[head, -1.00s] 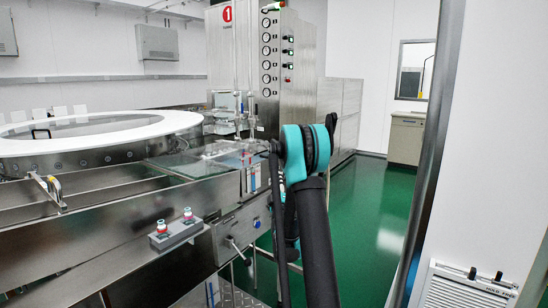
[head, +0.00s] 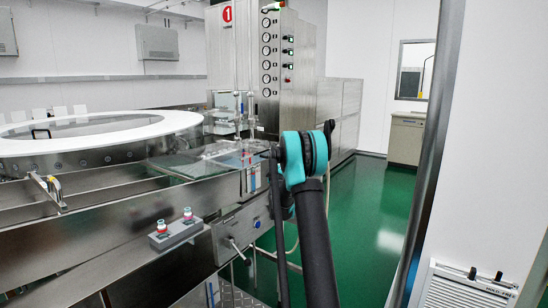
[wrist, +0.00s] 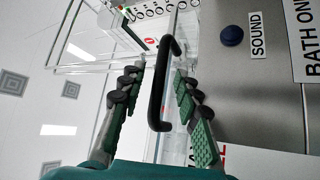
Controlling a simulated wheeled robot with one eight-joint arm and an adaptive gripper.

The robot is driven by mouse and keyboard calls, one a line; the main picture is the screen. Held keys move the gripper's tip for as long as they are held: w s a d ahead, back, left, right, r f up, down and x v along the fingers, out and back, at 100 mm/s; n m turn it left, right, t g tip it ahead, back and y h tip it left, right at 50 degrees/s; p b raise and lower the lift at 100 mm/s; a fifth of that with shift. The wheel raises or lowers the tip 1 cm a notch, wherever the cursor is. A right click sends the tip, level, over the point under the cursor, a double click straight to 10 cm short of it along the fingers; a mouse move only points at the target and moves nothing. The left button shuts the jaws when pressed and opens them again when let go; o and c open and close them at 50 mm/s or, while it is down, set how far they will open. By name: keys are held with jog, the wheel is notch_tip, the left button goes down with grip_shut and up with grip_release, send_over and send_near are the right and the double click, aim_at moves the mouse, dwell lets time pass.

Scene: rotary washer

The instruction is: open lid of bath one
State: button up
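In the wrist view a black bar handle (wrist: 154,90) lies between the two fingers of my gripper (wrist: 160,72). The fingers are apart, with green pads, and a gap shows between the handle and the right finger. Whether the handle is fully within their grasp depth is unclear. A "BATH ONE" label (wrist: 305,40) is on the metal panel at the right of the wrist view. Clear flat panels, perhaps the lid (head: 190,163), lie on the metal bench in the head view. My gripper is hidden behind my arm there.
A metal washer bench (head: 100,190) with a large white ring (head: 180,121) fills the left. A grey button box (head: 175,234) sits on its front edge. A tall metal cabinet (head: 305,60) stands behind. Green floor (head: 365,210) is clear at right, beside a metal post (head: 432,150).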

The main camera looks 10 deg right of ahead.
jog(key=shift+w+r, duration=0.25)
jog(key=shift+w, duration=0.25)
grip_shut()
